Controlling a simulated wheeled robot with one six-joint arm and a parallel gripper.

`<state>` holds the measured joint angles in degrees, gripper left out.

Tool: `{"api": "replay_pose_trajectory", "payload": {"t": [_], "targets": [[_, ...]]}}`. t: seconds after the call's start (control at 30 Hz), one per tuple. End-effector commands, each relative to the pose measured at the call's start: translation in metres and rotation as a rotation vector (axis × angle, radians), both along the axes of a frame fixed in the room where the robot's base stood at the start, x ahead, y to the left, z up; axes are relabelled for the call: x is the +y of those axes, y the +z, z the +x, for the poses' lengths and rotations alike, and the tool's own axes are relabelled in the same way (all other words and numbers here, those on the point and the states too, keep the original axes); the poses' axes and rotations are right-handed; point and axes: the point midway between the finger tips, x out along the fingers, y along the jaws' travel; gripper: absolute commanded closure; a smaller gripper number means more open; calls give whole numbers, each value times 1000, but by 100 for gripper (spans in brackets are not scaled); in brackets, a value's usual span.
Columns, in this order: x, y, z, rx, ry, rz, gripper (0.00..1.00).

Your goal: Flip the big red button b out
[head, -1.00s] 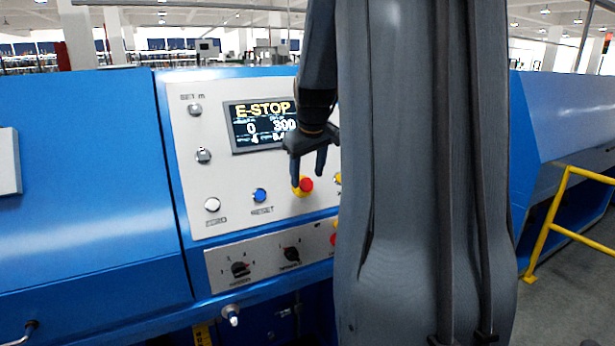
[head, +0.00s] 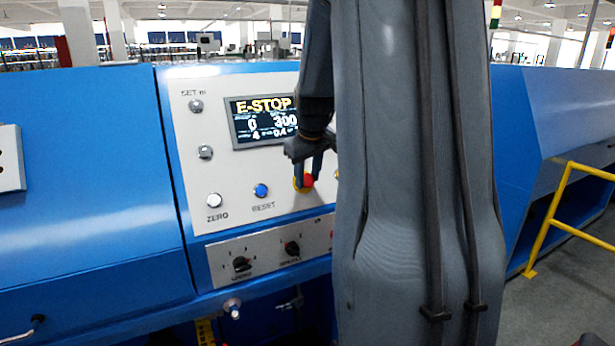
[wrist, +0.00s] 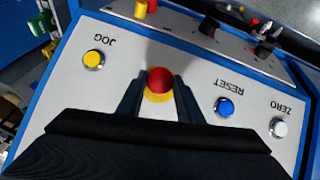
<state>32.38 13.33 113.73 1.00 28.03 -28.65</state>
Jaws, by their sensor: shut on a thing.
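The big red button (head: 308,180) sits on a yellow ring on the light grey control panel (head: 235,185). In the wrist view the red button (wrist: 159,80) shows between the two fingers of my gripper (wrist: 160,98), with its yellow ring (wrist: 157,98) below it. In the head view my gripper (head: 308,176) is at the button, with its fingers on either side of it. The fingers are shut on the button. The screen (head: 262,122) above it reads E-STOP.
A blue RESET button (head: 261,190) and a white ZERO button (head: 214,200) lie left of the red button. A yellow JOG button (wrist: 94,59) is on its other side. Rotary knobs (head: 241,264) sit on a lower panel. A yellow railing (head: 556,215) stands at the right.

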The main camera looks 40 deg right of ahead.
Motion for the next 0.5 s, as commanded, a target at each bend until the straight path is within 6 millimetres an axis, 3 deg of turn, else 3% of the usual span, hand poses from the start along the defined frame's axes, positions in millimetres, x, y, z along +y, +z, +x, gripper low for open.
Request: {"api": "replay_pose_trajectory", "payload": {"t": [0.37, 0.4, 0.5], "targets": [[3, 6, -5, 2, 0, 1, 100], [3, 6, -5, 2, 0, 1, 66], [3, 6, -5, 2, 0, 1, 49]]}}
